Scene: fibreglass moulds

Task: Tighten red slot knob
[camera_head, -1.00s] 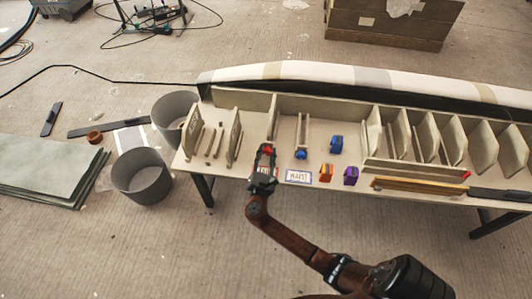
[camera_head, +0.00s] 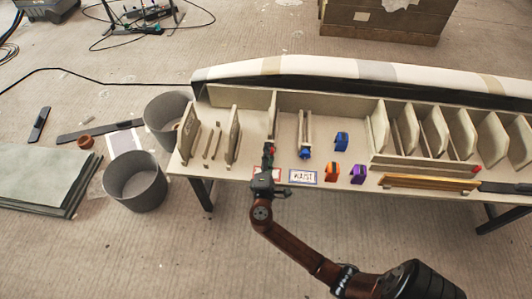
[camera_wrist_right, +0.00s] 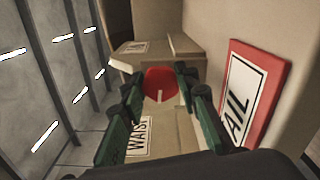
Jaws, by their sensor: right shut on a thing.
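The red slot knob (camera_wrist_right: 159,84) is a round red disc with a pale slot, facing me in the right wrist view. My right gripper (camera_wrist_right: 157,82) has its two dark green fingers on either side of the knob and is shut on it. In the head view my right gripper (camera_head: 268,152) is at the front edge of the bench, beside an upright panel. It hides most of the knob there. My left gripper is in neither view.
A red-framed label (camera_wrist_right: 254,92) stands close on the right in the wrist view. On the bench (camera_head: 232,178) are a blue-framed label (camera_head: 304,177), an orange block (camera_head: 332,172), a purple block (camera_head: 358,174) and blue blocks (camera_head: 342,141). Upright panels stand left and right.

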